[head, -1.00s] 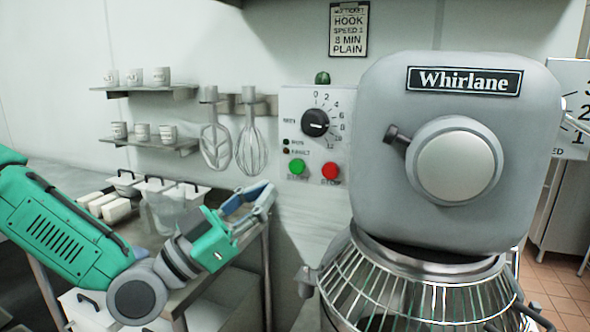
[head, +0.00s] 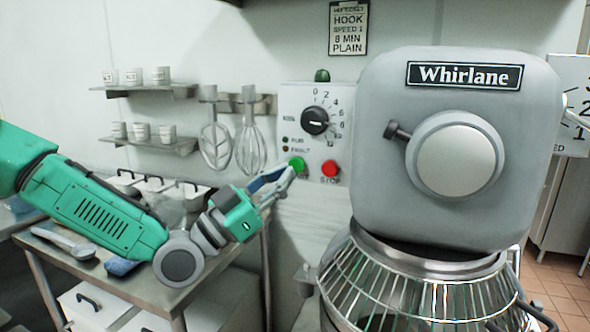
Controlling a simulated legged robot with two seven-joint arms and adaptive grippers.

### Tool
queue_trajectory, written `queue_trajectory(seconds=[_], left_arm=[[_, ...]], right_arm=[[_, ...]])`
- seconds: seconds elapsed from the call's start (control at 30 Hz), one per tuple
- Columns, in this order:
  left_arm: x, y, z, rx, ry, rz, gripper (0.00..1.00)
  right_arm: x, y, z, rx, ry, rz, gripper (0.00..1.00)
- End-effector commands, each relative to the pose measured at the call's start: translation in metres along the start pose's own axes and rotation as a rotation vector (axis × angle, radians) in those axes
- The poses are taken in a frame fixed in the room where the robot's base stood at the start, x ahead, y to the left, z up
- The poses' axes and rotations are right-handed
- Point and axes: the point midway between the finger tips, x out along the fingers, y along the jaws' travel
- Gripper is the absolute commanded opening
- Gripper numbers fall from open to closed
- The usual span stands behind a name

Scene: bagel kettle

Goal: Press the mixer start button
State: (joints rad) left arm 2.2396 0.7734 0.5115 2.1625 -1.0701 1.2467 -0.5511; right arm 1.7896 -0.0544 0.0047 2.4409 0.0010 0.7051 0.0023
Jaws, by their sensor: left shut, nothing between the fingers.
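The mixer (head: 385,105) is a grey machine labelled Whirlane, with a wire bowl guard below its head. Its control panel (head: 288,103) sits on the left, with a black dial (head: 315,121). The green start button (head: 297,164) is at the panel's lower left, and the red stop button (head: 330,169) is to its right. My left gripper (head: 287,178) is shut and empty, with its tips just below the green button and overlapping its lower edge in the picture. I cannot tell whether they touch. My right gripper is not in view.
A metal side table (head: 150,290) stands under my left arm, with lidded containers at its back and a scoop (head: 62,241) on it. Wall shelves (head: 150,143) hold small cups. A whisk (head: 250,145) and a flat beater hang left of the panel. A recipe card (head: 348,28) is above.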

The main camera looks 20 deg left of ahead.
Motion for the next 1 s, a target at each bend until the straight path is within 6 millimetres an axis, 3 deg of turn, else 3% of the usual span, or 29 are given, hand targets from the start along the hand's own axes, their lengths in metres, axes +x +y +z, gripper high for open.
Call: queue_trajectory(seconds=[0.3, 1.0], left_arm=[[0.0100, -0.0074, 0.0071, 0.000, 0.001, -0.001, 0.00], [0.0099, -0.0073, 0.0070, 0.000, 0.000, -0.001, 0.00]], right_arm=[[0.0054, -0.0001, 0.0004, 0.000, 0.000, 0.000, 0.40], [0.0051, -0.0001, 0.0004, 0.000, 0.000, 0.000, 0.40]])
